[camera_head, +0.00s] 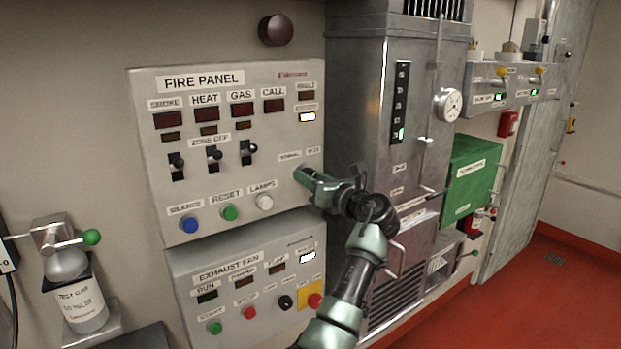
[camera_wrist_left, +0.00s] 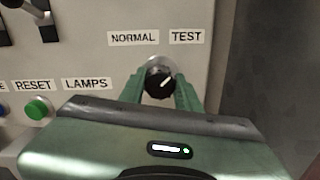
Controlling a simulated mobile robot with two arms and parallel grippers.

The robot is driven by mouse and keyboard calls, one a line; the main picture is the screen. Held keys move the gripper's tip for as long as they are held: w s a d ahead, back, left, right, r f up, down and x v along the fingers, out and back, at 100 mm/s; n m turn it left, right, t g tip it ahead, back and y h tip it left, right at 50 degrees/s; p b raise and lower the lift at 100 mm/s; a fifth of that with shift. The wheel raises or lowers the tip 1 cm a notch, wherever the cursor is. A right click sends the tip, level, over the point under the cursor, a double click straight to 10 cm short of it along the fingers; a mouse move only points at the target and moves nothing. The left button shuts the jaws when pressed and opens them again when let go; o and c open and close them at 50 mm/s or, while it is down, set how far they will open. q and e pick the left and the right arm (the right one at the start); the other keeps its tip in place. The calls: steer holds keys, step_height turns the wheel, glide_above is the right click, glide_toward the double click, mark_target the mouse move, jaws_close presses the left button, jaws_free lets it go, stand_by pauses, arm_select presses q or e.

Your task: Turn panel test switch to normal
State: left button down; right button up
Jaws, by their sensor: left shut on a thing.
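The panel test switch (camera_wrist_left: 159,82) is a black round knob on a pale collar, under the NORMAL label (camera_wrist_left: 133,38) and the TEST label (camera_wrist_left: 187,36). Its white pointer line slants up and to the right, toward TEST. My left gripper (camera_wrist_left: 160,92) is shut on the knob, with one green finger on each side of it. In the head view my left gripper (camera_head: 301,174) reaches the lower right part of the fire panel (camera_head: 230,175) and hides the knob. My right gripper is in neither view.
The lamps button (camera_head: 264,202), reset button (camera_head: 229,212) and silence button (camera_head: 190,224) sit left of the gripper. Zone-off toggles (camera_head: 213,155) are above them. The exhaust fan panel (camera_head: 190,272) is below. A tall metal cabinet (camera_head: 350,90) stands close on the right.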

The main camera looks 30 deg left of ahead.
arm_select(q)
steer(key=shift+n, duration=0.3)
steer(key=n, duration=0.3)
steer(key=shift+n, duration=0.3)
steer(key=n+b, duration=0.1)
steer(key=n, duration=0.2)
steer(key=shift+n, duration=0.3)
steer(key=n+b, duration=0.2)
steer(key=n, duration=0.2)
steer(key=shift+f+n+b, duration=0.1)
steer(key=shift+n+b, duration=0.2)
steer(key=shift+b, duration=0.05)
steer(key=n+b, duration=0.3)
steer(key=n, duration=0.2)
steer(key=shift+n, duration=0.4)
steer(key=c, duration=1)
jaws_free()
